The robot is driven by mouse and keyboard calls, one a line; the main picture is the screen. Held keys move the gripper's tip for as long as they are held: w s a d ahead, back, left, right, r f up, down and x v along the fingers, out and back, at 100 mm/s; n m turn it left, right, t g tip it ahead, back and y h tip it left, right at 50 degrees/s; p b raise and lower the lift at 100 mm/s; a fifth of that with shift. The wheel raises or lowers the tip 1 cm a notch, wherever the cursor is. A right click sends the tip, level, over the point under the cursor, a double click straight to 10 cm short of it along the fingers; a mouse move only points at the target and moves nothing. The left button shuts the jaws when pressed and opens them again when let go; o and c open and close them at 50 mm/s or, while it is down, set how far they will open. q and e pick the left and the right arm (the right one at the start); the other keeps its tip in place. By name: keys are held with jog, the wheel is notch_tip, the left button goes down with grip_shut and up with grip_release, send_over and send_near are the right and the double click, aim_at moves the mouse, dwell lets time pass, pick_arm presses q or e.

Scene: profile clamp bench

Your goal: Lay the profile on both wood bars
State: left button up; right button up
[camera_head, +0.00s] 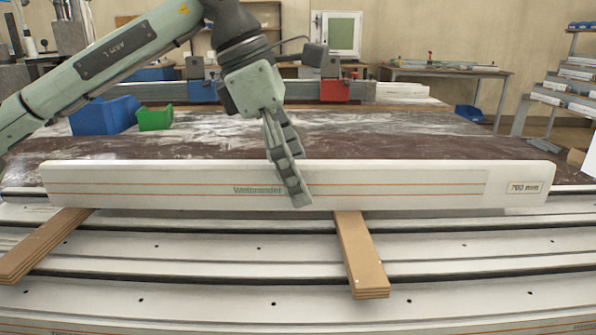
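My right gripper is not in view.
Pale grooved rails (220,268) with small holes lie across the front. Behind the profile is a dusty brown table (420,140) with a blue bin (104,115) and a green bin (155,118) at left. Blue (202,90) and red (335,90) clamp blocks stand farther back.

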pick_arm(q)
jog(key=v, duration=1.2)
